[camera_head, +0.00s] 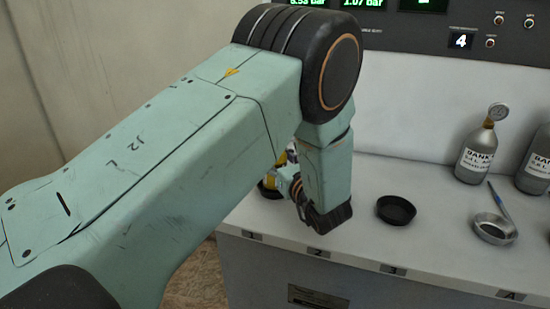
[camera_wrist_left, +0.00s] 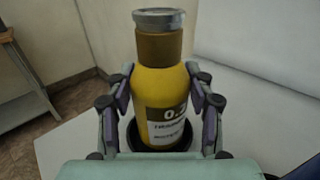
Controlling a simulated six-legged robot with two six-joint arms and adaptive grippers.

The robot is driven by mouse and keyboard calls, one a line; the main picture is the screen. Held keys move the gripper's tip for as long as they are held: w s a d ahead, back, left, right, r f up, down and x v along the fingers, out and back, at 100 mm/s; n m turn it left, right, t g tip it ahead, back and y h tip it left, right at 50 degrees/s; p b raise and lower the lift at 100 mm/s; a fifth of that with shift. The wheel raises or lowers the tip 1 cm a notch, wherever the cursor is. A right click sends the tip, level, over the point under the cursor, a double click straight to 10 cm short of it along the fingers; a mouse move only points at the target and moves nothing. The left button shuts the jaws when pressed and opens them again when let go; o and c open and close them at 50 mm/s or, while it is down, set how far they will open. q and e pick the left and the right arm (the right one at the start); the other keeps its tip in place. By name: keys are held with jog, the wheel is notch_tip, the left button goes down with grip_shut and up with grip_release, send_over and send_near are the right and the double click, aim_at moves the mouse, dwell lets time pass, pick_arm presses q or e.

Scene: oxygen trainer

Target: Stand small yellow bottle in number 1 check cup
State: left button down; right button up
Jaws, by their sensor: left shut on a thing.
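The small yellow bottle (camera_wrist_left: 162,92), with a grey cap, brown neck and white-and-dark label, stands upright between the fingers of my left gripper (camera_wrist_left: 160,100) in the left wrist view. The gripper is shut on it. A black round cup (camera_wrist_left: 131,140) shows around the bottle's base; I cannot tell whether the bottle rests on its floor. In the head view, the cup (camera_head: 268,191) is at the left end of the counter behind the label 1 (camera_head: 251,235). My left wrist hides most of the bottle there, with a yellow bit showing. My right gripper is not in view.
A black empty cup (camera_head: 396,210) stands behind label 3. A metal dish (camera_head: 493,229) with a blue stick stands behind label 4. A grey bottle with a gauge (camera_head: 476,157) and another grey bottle (camera_head: 537,165) stand at the right. The white counter (camera_head: 440,200) is clear between them.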

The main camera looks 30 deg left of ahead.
pick_arm(q)
jog(key=shift+s+a, duration=0.1)
jog(key=shift+s, duration=0.05)
jog(key=c, duration=0.9)
grip_release()
jog(key=o, duration=0.4)
jog(key=shift+f, duration=0.1)
jog(key=shift+r, duration=0.2)
